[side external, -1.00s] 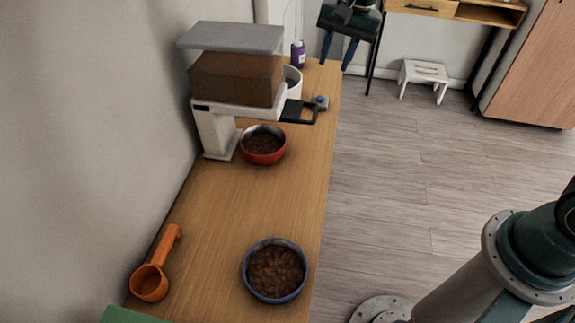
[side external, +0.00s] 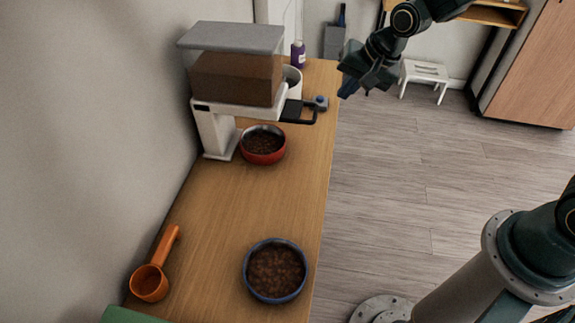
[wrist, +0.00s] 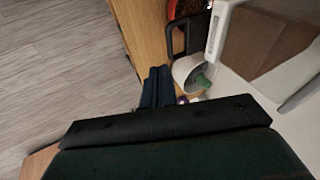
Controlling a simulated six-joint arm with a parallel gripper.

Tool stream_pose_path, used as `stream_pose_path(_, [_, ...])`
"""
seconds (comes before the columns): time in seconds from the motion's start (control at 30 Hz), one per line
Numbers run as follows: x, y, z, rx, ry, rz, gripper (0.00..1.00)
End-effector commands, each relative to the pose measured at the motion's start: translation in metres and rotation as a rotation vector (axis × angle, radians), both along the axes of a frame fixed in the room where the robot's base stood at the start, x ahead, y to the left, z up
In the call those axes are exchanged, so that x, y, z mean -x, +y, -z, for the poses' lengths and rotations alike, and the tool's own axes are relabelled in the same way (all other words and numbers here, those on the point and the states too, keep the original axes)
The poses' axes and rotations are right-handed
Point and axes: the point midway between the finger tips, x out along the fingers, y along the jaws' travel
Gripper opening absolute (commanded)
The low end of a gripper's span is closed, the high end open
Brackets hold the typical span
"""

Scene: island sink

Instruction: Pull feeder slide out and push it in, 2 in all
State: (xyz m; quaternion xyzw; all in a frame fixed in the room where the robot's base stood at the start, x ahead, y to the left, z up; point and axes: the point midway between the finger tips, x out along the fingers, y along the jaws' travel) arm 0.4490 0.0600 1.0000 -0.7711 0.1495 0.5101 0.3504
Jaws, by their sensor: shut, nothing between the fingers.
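The feeder (side external: 236,78) stands against the wall, with a grey lid, a brown-filled hopper and a white base. Its black slide (side external: 293,110) sticks out on the right and ends in a loop handle. The handle also shows in the wrist view (wrist: 186,40). My gripper (side external: 346,92) is shut and empty in the air to the right of the handle, clear of it, near the counter's right edge. Its fingers lie side by side in the wrist view (wrist: 156,80). How much of the slide remains inside the feeder is hidden.
A red bowl (side external: 263,157) of kibble stands under the feeder. A white cup (side external: 293,76), a purple bottle (side external: 298,54) and a small blue-topped item (side external: 321,102) are near the slide. An orange scoop (side external: 150,283) and a blue bowl (side external: 275,295) are at the front.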

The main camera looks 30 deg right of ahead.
Motion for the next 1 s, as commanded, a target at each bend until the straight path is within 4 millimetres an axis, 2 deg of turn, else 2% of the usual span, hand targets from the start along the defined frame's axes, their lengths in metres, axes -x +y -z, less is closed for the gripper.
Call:
stream_pose_path(0.3, [0.041,-0.015,0.017,0.068,-0.173,-0.028,0.0])
stream_pose_path(0.47, [0.054,-0.02,0.018,0.095,-0.23,-0.042,0.0])
stream_pose_path(0.67, [0.058,-0.021,0.018,0.106,-0.253,-0.049,0.0])
stream_pose_path(1.0, [0.055,-0.021,0.022,0.105,-0.252,-0.048,0.0])
